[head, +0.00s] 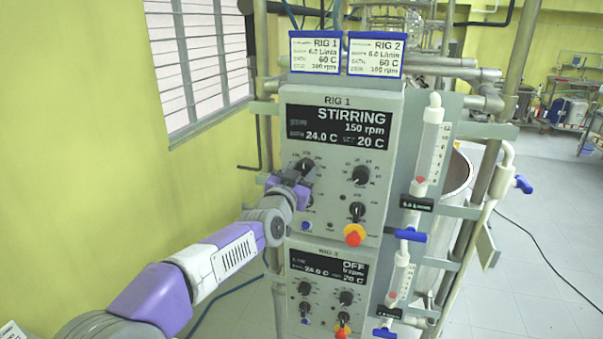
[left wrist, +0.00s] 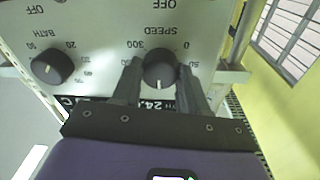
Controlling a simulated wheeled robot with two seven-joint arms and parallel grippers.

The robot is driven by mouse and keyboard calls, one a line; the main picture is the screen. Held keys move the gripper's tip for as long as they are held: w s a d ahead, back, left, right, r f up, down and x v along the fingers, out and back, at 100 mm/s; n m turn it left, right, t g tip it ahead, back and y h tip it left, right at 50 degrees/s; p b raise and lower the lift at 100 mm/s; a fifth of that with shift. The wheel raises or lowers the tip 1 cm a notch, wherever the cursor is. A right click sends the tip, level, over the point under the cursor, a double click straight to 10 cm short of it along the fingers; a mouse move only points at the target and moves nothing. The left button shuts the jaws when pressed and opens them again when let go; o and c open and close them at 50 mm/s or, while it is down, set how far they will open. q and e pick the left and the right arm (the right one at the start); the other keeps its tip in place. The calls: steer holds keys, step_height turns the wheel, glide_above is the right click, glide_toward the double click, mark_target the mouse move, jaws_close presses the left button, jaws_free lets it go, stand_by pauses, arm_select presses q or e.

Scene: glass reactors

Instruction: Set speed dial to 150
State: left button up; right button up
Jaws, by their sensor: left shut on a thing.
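The RIG 1 control panel (head: 297,225) faces me, and its display (head: 340,128) reads STIRRING, 150 rpm, 24.0 C and 20 C. The black speed dial (head: 306,164) is at the panel's upper left, partly hidden by my left gripper (head: 298,178). In the left wrist view the panel appears upside down. There the speed dial (left wrist: 160,68) sits between the two fingers of my left gripper (left wrist: 160,80), which is shut on it. The dial's white mark points down in that view, towards the display. My right gripper is not in view.
The bath dial (head: 361,175) and a smaller dial (head: 357,211) are to the right, above a red and yellow stop button (head: 353,236). Flow tubes with blue valves (head: 410,235) stand at right. Two rig cards (head: 345,53) hang on top.

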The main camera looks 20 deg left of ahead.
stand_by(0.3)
arm_select(q)
steer(key=o, duration=1.1)
steer(key=shift+c, duration=0.2)
steer(key=s, duration=0.7)
steer(key=shift+s+a+f+b, duration=0.25)
steer(key=shift+s+a+b, duration=0.1)
steer(key=shift+b, duration=0.1)
